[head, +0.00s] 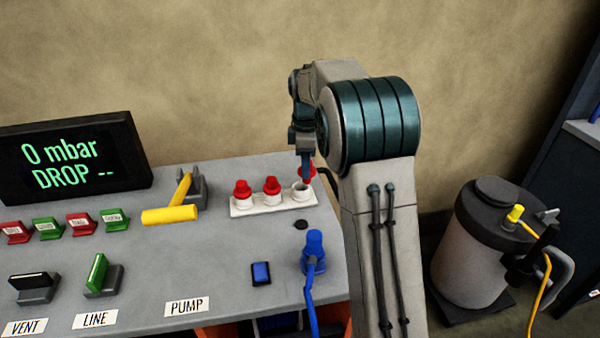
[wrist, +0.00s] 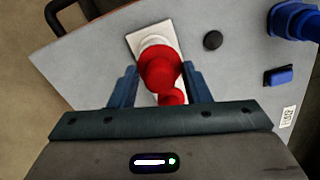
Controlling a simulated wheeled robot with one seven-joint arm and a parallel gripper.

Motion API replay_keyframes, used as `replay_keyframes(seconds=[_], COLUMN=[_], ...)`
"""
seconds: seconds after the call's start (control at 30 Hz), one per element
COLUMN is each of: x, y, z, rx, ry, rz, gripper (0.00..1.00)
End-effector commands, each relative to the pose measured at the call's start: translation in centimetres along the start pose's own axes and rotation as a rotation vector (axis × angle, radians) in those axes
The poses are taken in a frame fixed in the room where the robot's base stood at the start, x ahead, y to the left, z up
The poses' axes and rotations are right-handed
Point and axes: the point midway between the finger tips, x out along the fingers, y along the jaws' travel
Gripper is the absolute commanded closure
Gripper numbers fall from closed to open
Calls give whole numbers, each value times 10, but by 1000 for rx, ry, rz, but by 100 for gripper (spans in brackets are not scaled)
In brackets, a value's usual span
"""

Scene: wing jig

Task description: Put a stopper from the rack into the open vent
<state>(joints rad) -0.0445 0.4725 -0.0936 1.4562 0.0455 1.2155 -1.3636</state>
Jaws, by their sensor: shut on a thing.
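My gripper (head: 305,172) is shut on a red stopper (wrist: 160,68), which shows between its two blue fingers in the wrist view. In the head view the held stopper (head: 311,173) is partly hidden by a finger and sits just above the empty right-hand socket of the white rack (head: 258,209). Two other red stoppers stand upright in the rack, one at the left (head: 242,189) and one in the middle (head: 272,186). A dark round opening (head: 300,225), seemingly the vent, lies in the grey bench top in front of the rack; it also shows in the wrist view (wrist: 212,40).
A blue connector with a hose (head: 314,250) and a blue switch (head: 261,273) stand near the opening. A yellow-handled lever (head: 170,215) is left of the rack. A display (head: 70,160) reads 0 mbar. A canister (head: 490,245) stands right of the bench.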

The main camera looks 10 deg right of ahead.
Motion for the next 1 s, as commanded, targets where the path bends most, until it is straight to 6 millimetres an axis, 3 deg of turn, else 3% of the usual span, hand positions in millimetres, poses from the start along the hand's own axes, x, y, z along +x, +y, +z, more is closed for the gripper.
replay_keyframes(seconds=[0.2, 0.4, 0.6, 1.0], x=[-30, -49, -61, -82], y=[-24, -40, -46, -46], z=[46, 73, 84, 85], rx=[4, 2, 1, -1], ry=[0, 0, 0, 0], rz=[4, 2, 1, 1], gripper=[79, 79, 79, 79])
